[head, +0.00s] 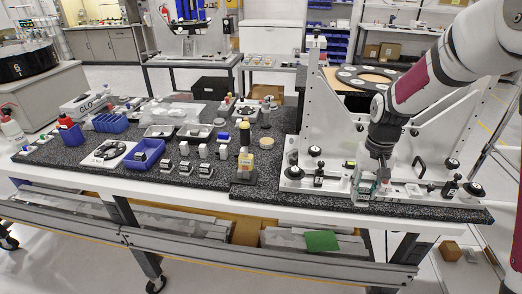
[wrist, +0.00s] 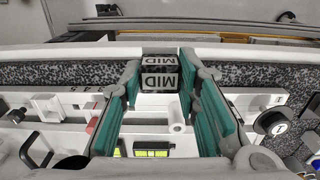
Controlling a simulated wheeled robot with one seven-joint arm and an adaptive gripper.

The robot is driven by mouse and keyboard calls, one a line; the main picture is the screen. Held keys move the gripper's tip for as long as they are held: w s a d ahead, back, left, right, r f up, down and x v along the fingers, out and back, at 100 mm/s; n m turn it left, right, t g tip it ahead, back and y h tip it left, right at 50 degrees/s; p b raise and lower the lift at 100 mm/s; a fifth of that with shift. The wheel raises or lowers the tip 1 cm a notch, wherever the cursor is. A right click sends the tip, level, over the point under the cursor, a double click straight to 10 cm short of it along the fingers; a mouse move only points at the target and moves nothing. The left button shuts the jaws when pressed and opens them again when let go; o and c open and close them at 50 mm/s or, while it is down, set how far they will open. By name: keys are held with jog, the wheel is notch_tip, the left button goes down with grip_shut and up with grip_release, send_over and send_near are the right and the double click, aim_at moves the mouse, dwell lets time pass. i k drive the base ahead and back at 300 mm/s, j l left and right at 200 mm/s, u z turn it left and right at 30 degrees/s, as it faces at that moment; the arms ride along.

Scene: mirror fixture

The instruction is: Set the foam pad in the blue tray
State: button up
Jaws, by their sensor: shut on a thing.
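My gripper (head: 376,186) is low at the front of the grey fixture, at the right end of the table. In the wrist view my gripper's teal finger pads (wrist: 159,84) stand on both sides of a small block marked MID (wrist: 158,80), and they are shut on it. The block shows dark labels on two faces. I cannot tell whether this block is the foam pad, and no other foam pad is clear. The blue tray (head: 146,154) lies on the dark speckled table mat, well to the left of my gripper.
Several small labelled blocks (head: 185,168) sit right of the tray. A divided blue bin (head: 110,122) is behind it. The upright fixture plate (head: 335,130) stands close to my arm, with knobs around its base.

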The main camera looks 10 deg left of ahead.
aim_at(152, 152)
jog(key=j, duration=0.7)
jog(key=i+j+u, duration=0.1)
jog(key=j, duration=0.55)
jog(key=i+j, duration=0.1)
jog(key=j, duration=0.6)
jog(key=i+j, duration=0.1)
jog(key=j, duration=0.25)
jog(key=i+j+u, duration=0.1)
jog(key=j, duration=0.2)
jog(key=i+j, duration=0.15)
jog(key=j, duration=0.2)
jog(key=i+j+u, duration=0.1)
jog(key=j, duration=0.2)
